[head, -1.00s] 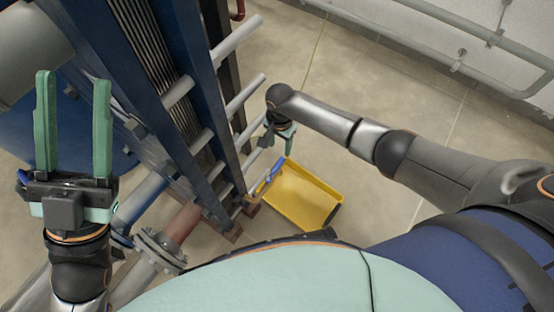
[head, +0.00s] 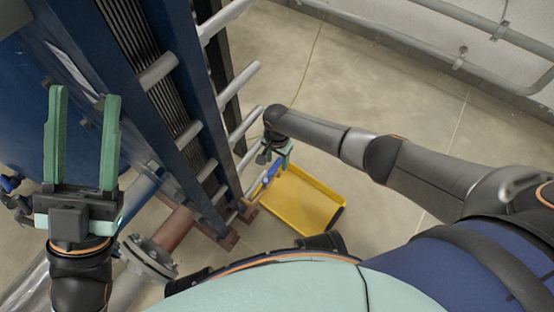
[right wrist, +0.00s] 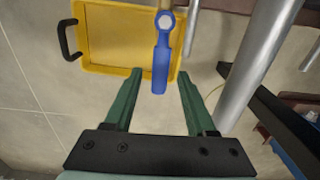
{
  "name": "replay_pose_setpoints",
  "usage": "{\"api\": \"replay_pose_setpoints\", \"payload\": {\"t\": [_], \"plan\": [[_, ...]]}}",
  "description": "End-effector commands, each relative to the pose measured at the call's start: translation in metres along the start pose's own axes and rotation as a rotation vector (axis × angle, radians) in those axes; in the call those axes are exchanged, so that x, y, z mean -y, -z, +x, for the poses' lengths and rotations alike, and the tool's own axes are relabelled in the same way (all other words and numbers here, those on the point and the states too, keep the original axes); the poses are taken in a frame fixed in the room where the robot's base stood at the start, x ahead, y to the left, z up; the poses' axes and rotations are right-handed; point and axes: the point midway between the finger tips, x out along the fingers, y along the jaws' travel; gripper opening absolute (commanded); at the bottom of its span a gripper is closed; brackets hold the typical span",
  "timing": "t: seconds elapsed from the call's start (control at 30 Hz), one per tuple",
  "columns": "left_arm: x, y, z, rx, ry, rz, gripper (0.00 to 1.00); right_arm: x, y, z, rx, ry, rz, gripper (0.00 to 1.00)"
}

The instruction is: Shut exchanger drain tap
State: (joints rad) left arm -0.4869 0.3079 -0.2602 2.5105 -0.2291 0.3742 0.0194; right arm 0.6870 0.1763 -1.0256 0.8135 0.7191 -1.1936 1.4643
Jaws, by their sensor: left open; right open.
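The drain tap's blue lever (head: 267,177) shows low beside the plate exchanger (head: 185,95), above a yellow tray. In the right wrist view the blue lever (right wrist: 162,62) has a round hub and points toward the gripper, its end lying between the two open fingertips. My right gripper (right wrist: 159,76) is open, with a gap on both sides of the lever; no contact shows. In the head view my right gripper (head: 275,162) is small and partly covers the tap area. My left gripper (head: 84,92) is open and empty at the left, in front of the exchanger.
The yellow tray (head: 305,203) with a dark handle stands on the floor under the tap. Grey bars (head: 243,118) stick out near my right gripper. A flanged pipe (head: 150,258) is at lower left. Another blue-handled fitting (head: 10,183) shows at far left. The floor at right is clear.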

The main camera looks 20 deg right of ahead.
Motion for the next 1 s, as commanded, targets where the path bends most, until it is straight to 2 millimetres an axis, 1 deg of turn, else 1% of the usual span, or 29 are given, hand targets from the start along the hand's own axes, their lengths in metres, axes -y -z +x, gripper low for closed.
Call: {"api": "replay_pose_setpoints", "payload": {"t": [0.03,0.07,0.5,1.0], "plan": [[0.0000,0.0001,0.0000,0.000,0.001,-0.001,0.50,0.0001,-0.0001,-0.0001,0.000,0.000,0.000,0.53],[0.0000,0.0002,0.0001,0.000,0.001,-0.001,0.50,0.0000,0.0000,-0.0001,0.000,0.000,0.000,0.49],[0.0001,0.0004,0.0000,-0.001,0.004,-0.003,0.50,-0.0002,0.0000,0.0000,0.000,0.000,0.000,0.00],[0.0002,0.0003,-0.0002,-0.001,0.004,-0.003,0.50,-0.0002,0.0001,0.0001,0.000,0.000,0.001,0.00]]}}
